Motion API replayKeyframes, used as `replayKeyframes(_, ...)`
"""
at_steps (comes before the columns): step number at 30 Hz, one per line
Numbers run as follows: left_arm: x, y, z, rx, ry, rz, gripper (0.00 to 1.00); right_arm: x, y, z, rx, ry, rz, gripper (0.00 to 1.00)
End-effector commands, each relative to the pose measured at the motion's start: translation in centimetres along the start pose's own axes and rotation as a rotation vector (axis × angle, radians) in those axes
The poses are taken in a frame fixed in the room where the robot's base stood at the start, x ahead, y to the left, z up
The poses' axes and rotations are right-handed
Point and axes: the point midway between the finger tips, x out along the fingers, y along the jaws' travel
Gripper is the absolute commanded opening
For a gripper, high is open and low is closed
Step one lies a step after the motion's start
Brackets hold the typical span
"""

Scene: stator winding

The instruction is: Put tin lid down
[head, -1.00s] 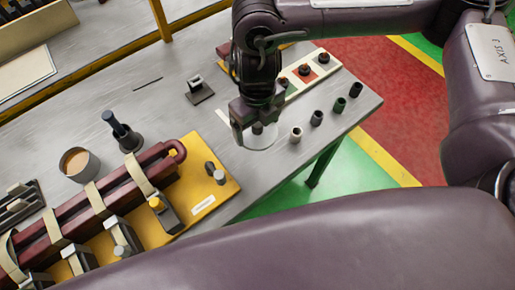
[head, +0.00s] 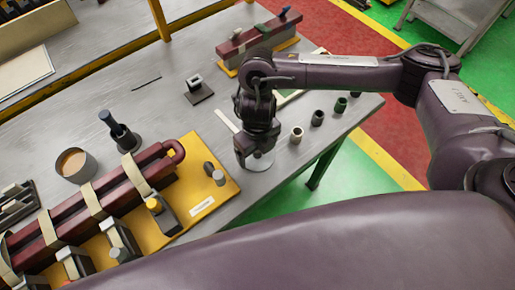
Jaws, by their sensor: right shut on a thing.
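The tin lid (head: 262,162) is a pale grey disc under my right gripper (head: 250,158), close to the front edge of the workbench. My right gripper points down and is shut on the lid, hiding most of it. I cannot tell whether the lid touches the bench top or hangs just above it. The open tin (head: 76,165), with brown contents, stands at the left of the bench. My left gripper is not in view.
Several small cylinders, such as the pale one (head: 296,135), stand in a row right of the lid. A yellow plate (head: 225,185) with a bound dark red coil (head: 130,180) lies left. A dark brush-like tool (head: 122,133) stands behind it.

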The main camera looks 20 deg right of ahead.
Motion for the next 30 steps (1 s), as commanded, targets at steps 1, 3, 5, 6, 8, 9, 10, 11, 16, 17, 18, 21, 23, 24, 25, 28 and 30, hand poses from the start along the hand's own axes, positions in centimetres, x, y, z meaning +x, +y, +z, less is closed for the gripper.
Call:
replayKeyframes(1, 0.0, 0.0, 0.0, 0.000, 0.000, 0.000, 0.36, 0.0, 0.0, 0.0, 0.000, 0.000, 0.000, 0.62)
replayKeyframes(3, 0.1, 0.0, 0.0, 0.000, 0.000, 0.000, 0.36, 0.1, 0.0, 0.0, 0.000, 0.000, 0.000, 0.62)
replayKeyframes(5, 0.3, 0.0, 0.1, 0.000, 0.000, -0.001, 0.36, 0.4, 0.0, 0.0, 0.000, 0.001, 0.000, 0.62)
replayKeyframes(6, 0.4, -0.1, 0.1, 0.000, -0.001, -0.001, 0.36, 0.4, 0.0, 0.0, 0.000, 0.001, 0.000, 0.86)
replayKeyframes(8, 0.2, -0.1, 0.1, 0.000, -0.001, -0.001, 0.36, 0.3, 0.0, 0.0, 0.000, 0.001, 0.000, 0.94)
replayKeyframes(9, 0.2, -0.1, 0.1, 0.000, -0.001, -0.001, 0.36, 0.3, 0.0, 0.0, 0.000, 0.001, 0.000, 0.99)
replayKeyframes(10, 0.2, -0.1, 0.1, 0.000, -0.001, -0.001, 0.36, 0.3, 0.0, 0.0, 0.000, 0.001, 0.000, 1.00)
replayKeyframes(11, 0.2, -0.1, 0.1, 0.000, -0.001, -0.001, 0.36, 0.3, 0.0, 0.0, 0.000, 0.001, 0.000, 1.00)
replayKeyframes(16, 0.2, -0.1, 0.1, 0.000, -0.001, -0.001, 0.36, 0.2, 0.0, 0.0, 0.000, 0.001, 0.000, 1.00)
replayKeyframes(17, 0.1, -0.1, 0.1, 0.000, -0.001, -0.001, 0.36, 0.1, 0.0, 0.0, 0.000, 0.001, 0.000, 1.00)
replayKeyframes(18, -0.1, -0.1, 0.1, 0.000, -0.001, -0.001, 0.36, -0.2, 0.0, 0.0, 0.000, 0.001, 0.000, 1.00)
replayKeyframes(21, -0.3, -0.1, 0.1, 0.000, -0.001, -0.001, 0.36, -1.1, 0.0, 0.1, -0.002, -0.003, 0.000, 1.00)
replayKeyframes(23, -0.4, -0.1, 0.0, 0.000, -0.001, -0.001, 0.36, -1.9, -0.1, 0.1, -0.002, -0.004, -0.001, 1.00)
replayKeyframes(24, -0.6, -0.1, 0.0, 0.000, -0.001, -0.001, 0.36, -2.7, -0.1, 0.1, -0.002, -0.005, -0.002, 1.00)
replayKeyframes(25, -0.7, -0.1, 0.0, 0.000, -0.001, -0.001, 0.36, -3.3, -0.1, 0.1, -0.002, -0.006, -0.002, 1.00)
replayKeyframes(28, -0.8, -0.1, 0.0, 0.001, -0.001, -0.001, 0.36, -5.2, -0.1, 0.1, -0.003, -0.006, -0.003, 1.00)
replayKeyframes(30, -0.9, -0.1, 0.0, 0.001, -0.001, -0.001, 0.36, -6.6, -0.1, 0.2, -0.003, -0.006, -0.002, 1.00)
